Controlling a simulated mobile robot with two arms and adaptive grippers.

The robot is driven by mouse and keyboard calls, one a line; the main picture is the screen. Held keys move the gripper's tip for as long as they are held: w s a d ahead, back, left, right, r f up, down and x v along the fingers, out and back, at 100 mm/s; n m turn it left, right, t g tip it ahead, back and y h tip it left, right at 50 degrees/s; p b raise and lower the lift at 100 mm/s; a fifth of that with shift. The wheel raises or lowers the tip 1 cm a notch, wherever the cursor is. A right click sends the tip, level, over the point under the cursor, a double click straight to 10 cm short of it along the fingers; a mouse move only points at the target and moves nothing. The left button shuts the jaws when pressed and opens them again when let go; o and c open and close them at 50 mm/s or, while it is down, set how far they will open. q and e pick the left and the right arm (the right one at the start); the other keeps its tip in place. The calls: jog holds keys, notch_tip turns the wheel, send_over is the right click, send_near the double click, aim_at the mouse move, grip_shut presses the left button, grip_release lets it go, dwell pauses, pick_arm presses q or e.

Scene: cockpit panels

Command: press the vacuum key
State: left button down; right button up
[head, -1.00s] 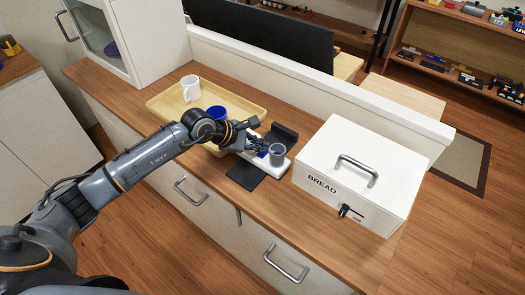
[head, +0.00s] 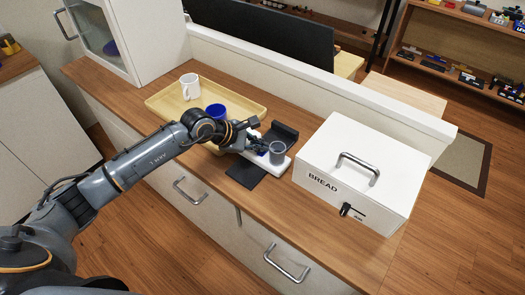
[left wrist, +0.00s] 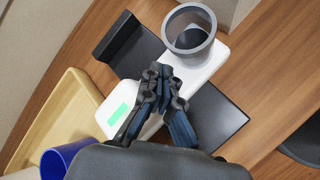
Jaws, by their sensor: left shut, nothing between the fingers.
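A white appliance (head: 282,168) lies on the wooden counter and also shows in the left wrist view (left wrist: 206,69). It has a lit green display (left wrist: 120,119) and a grey see-through cup (head: 277,153) at its other end. A dark upright-edged piece (head: 284,134) and a flat dark slab (head: 246,176) lie on either side of it. My left gripper (left wrist: 164,74) is shut and empty, its fingertips over the white body between display and cup. I cannot tell whether they touch it. I cannot make out the vacuum key; the fingers cover that part. My right gripper is not in view.
A tan tray (head: 163,107) with a white mug (head: 190,86) and a blue cup (head: 215,111) stands behind my left arm. A white bread box (head: 334,158) stands close right of the appliance. A low wall (head: 350,97) runs along the counter's back.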

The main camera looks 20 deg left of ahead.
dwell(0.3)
pick_arm(q)
jog(key=shift+r, duration=0.4)
jog(key=shift+r, duration=0.1)
jog(key=shift+r+p, duration=1.45)
jog(key=shift+r, duration=1.5)
